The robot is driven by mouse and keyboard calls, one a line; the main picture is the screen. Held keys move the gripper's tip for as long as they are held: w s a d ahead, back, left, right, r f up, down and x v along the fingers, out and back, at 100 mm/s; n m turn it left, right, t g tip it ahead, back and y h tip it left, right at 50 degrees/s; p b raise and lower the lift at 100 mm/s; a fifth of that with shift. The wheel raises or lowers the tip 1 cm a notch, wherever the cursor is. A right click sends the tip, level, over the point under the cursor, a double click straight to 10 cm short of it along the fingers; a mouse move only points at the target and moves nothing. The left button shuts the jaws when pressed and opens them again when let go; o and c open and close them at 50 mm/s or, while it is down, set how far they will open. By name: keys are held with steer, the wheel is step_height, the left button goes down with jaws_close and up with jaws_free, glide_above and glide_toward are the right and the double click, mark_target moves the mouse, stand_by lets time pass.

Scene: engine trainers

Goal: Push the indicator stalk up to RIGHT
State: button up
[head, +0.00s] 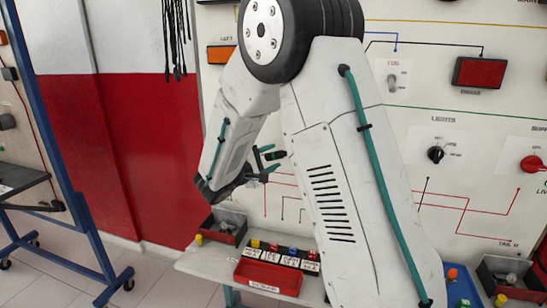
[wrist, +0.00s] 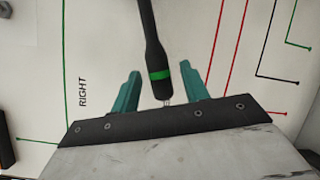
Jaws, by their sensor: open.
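The indicator stalk (wrist: 152,45) is a black rod with a green band near its end. In the wrist view it comes down from the top edge, and its tip lies between the two teal fingers of my gripper (wrist: 155,92), apart from both. In the head view the stalk's dark end with a green band (head: 274,155) shows between the fingers of my gripper (head: 267,162). My gripper is open. The word RIGHT (wrist: 83,92) is printed on the white panel, left of the stalk in the wrist view. The stalk's base is hidden.
The white panel carries coloured lines, a FOG switch (head: 393,76), a LIGHTS knob (head: 436,154) and a red knob (head: 532,163). Below is a shelf with a red tray (head: 268,277), a row of fuses and a dark bin (head: 222,228). A blue frame (head: 60,140) stands at left.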

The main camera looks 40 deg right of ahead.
steer(key=shift+x, duration=0.8)
jaws_close()
steer(key=shift+w+a+r+m+y, duration=0.1)
steer(key=shift+r+m+y, duration=0.2)
steer(key=shift+r, duration=0.25)
steer(key=shift+w+a+r+m+y, duration=0.1)
steer(key=shift+r+m+y, duration=0.1)
steer(key=shift+r+m, duration=0.3)
step_height(320, 180, up, 5)
steer(key=m+y, duration=0.1)
steer(key=m, duration=0.2)
steer(key=shift+f, duration=0.15)
steer(key=shift+s+d+r+m+t+y, duration=0.1)
steer(key=shift+s+r+m+t+y, duration=0.1)
steer(key=shift+r+m+y, duration=0.4)
steer(key=shift+s+d+r+m+t+y, duration=0.1)
steer(key=shift+r+m+t+y, duration=0.15)
steer(key=shift+r, duration=0.6)
jaws_free()
